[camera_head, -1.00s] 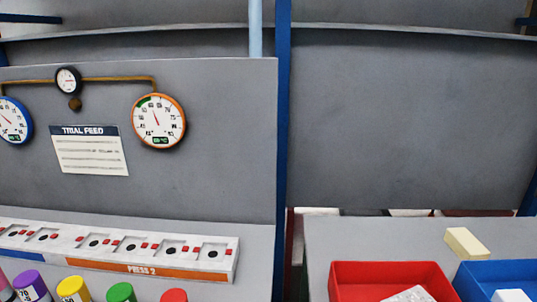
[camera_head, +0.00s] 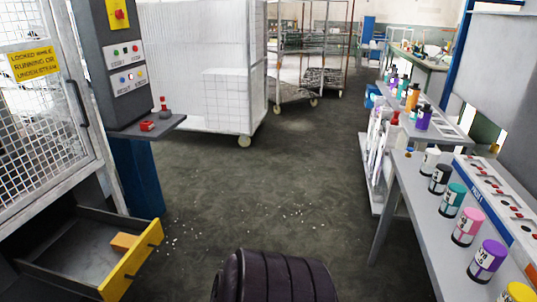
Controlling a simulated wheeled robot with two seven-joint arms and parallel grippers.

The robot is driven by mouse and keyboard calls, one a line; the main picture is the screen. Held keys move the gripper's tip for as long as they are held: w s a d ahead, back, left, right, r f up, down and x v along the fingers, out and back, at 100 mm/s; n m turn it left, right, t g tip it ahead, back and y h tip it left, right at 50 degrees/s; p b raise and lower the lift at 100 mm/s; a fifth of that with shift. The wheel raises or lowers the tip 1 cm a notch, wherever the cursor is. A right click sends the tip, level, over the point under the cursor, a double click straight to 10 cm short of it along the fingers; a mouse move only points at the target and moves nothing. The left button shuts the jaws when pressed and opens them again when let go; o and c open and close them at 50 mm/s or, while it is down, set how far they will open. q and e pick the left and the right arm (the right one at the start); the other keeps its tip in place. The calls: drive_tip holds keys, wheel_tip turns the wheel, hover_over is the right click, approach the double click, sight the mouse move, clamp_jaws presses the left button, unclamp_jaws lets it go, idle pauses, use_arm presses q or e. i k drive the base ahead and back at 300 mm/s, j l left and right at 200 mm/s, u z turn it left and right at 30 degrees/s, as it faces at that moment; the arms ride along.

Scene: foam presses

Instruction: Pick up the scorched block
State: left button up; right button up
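A small orange-tan block (camera_head: 124,242) lies in the open drawer (camera_head: 60,248) at the lower left. The drawer has a yellow front with a dark handle and is pulled out under the mesh-doored machine. I cannot tell scorch marks on the block at this size. Neither of my grippers is in view.
The machine's mesh door (camera_head: 45,110) with a yellow sign is on the left, beside a control panel (camera_head: 125,50). A white caged cart (camera_head: 195,65) stands behind. Coloured bottles (camera_head: 467,227) line the bench at right. Grey floor (camera_head: 265,190) with white crumbs is mostly clear between.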

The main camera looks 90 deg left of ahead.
sight(123, 243)
drive_tip(key=u, duration=4)
drive_tip(key=i+u, duration=0.25)
drive_tip(key=i, duration=0.35)
